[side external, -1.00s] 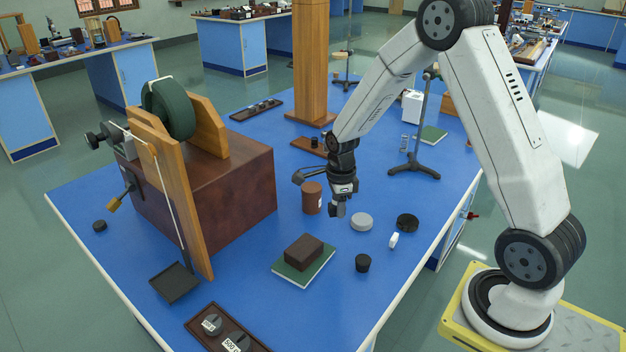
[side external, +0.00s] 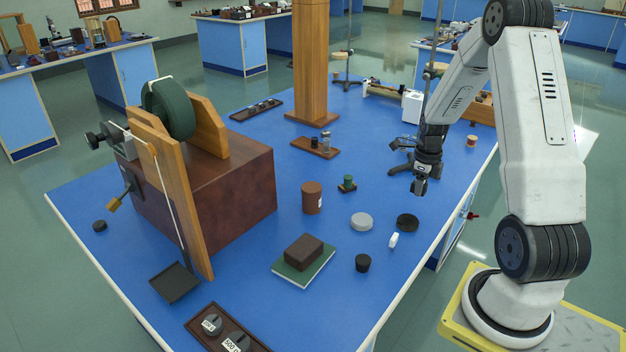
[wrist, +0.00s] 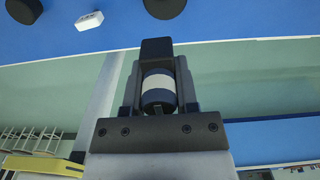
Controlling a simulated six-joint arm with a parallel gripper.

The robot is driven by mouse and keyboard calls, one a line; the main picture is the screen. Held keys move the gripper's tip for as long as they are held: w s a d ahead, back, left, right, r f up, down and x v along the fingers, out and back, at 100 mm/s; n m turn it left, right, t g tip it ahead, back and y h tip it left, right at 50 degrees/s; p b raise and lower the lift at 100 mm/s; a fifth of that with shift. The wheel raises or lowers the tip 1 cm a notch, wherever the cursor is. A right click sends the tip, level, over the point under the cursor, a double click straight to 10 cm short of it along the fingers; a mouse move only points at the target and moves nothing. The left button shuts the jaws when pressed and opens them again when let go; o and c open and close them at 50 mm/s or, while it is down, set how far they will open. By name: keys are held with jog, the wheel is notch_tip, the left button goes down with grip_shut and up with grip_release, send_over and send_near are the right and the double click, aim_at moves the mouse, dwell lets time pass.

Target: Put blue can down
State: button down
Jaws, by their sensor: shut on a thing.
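My gripper (side external: 419,187) is near the right edge of the blue bench, in front of the retort stand's dark foot. In the wrist view, my gripper (wrist: 158,68) is shut on a short, very dark navy cylinder with a pale band, which I take as the blue can (wrist: 158,92). The can sits between the two fingers. In the side view the can is too small and dark to make out. The wrist view shows floor behind the can and the bench's pale edge above it.
A grey disc (side external: 361,222), a black disc (side external: 407,222), a white block (side external: 393,240) and a black cylinder (side external: 362,263) lie left of my gripper. A brown jar (side external: 312,198) and small green item (side external: 347,184) stand farther left. Blue bench (side external: 335,240) between them is clear.

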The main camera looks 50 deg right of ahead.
jog(key=shift+s+d, duration=0.2)
jog(key=shift+w, duration=0.1)
jog(key=w+d+f, duration=0.4)
jog(key=w+d, duration=0.2)
jog(key=w, duration=0.1)
send_over(395, 201)
jog(key=shift+f, duration=2.65)
jog(key=shift+f, duration=0.1)
jog(key=shift+w+d+f, duration=0.1)
jog(key=shift+f, duration=1.65)
jog(key=shift+f, duration=0.1)
